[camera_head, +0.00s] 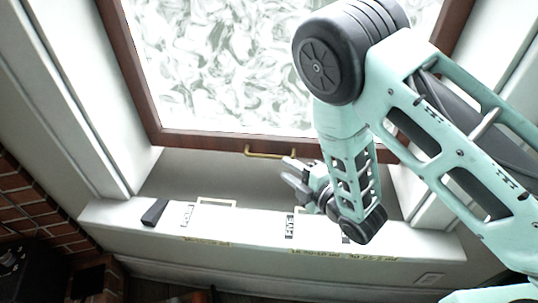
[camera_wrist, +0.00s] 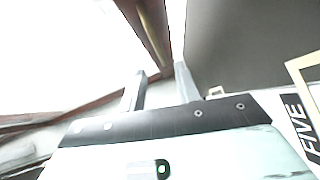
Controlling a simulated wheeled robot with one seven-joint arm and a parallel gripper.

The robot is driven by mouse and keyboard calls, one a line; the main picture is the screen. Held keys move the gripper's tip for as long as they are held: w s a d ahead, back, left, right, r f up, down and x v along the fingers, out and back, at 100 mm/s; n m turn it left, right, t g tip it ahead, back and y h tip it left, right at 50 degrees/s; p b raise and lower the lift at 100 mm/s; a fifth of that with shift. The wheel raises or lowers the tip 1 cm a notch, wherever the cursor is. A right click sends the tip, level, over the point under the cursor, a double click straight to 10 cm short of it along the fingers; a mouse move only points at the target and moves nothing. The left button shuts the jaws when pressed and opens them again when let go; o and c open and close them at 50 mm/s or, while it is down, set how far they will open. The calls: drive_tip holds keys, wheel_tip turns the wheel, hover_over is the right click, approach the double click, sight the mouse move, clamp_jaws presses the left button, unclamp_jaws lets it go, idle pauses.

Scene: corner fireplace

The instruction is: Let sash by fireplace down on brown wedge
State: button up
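The sash (camera_head: 140,92) has a brown frame and marbled glass and stands raised, with a gap between its bottom rail and the sill. A brass handle (camera_head: 270,155) is on its bottom rail. A dark wedge-like block (camera_head: 154,212) lies at the left of the sill; its colour looks nearly black, so I cannot confirm brown. My gripper (camera_head: 290,174) is just below and right of the handle, apart from the wedge. In the wrist view the two fingers (camera_wrist: 160,85) are spread with nothing seen between them, and the sash's brown rail (camera_wrist: 154,30) lies beyond.
The white sill (camera_head: 260,222) bears printed labels and pale frames; one label (camera_wrist: 303,130) reads FIVE in the wrist view. Yellow strips (camera_head: 205,242) mark its front. A brick wall (camera_head: 40,215) and a black object (camera_head: 25,265) are at lower left. My arm hides part of the right side.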

sight(269, 157)
drive_tip(key=x, duration=0.8)
drive_tip(key=shift+w+a+f+p, duration=0.1)
drive_tip(key=shift+w+a+p, duration=0.1)
drive_tip(key=shift+w+p, duration=0.15)
drive_tip(key=shift+s, duration=0.1)
clamp_jaws()
